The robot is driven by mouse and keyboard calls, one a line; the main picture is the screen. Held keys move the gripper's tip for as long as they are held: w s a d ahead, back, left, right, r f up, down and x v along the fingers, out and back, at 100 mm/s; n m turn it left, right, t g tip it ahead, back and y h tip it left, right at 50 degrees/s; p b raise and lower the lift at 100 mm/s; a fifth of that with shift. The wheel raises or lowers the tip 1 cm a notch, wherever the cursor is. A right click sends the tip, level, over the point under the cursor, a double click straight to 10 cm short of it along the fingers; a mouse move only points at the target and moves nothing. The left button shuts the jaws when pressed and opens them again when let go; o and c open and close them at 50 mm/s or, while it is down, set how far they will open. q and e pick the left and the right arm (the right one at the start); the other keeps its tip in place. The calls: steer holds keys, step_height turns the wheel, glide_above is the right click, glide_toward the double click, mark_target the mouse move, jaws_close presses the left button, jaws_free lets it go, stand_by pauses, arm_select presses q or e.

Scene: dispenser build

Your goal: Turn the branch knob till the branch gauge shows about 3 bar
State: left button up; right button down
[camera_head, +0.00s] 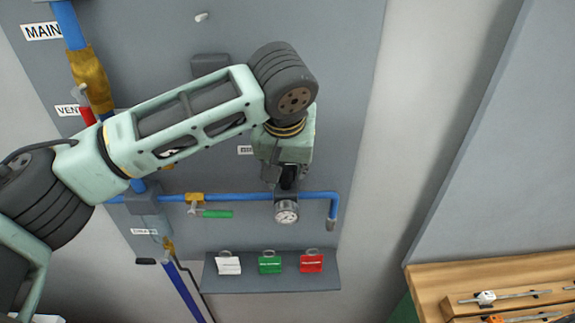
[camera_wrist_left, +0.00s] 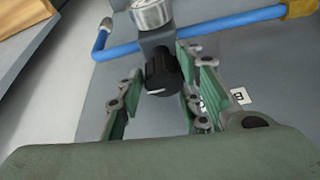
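The branch gauge (camera_head: 286,212) is a round white dial on the blue branch pipe; its needle is too small to read. Its lower edge also shows at the top of the left wrist view (camera_wrist_left: 151,13). The black branch knob (camera_wrist_left: 161,75) sticks out from the grey regulator body beside the gauge, with a light mark on its face. My left gripper (camera_wrist_left: 158,68) is open, its fingers on either side of the knob with visible gaps. In the head view my left gripper (camera_head: 286,176) hangs just above the gauge and largely hides the knob. My right gripper is not in view.
The blue branch pipe (camera_head: 250,196) runs across the grey panel, with a green-handled valve (camera_head: 216,213) left of the gauge. A shelf (camera_head: 272,283) below holds white, green and red tags. A wooden rack (camera_head: 430,278) stands at lower right.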

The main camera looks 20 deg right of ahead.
arm_select(q)
steer(key=c, duration=0.4)
steer(key=shift+c, duration=1.2)
steer(key=shift+m, duration=0.4)
steer(key=m+h, duration=0.1)
steer(key=m, duration=0.2)
steer(key=shift+a+g, duration=0.15)
steer(key=shift+g, duration=0.25)
steer(key=m+g+h, duration=0.1)
steer(key=m, duration=0.2)
steer(key=shift+m, duration=0.3)
steer(key=m+g, duration=0.1)
steer(key=m, duration=0.1)
steer(key=m+g, duration=0.1)
steer(key=m, duration=0.2)
steer(key=shift+w+a+h, duration=0.1)
steer(key=shift+a+h, duration=0.05)
steer(key=shift+h, duration=0.25)
steer(key=shift+m, duration=0.5)
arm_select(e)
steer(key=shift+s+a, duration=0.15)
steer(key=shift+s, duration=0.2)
arm_select(q)
steer(key=shift+f, duration=0.1)
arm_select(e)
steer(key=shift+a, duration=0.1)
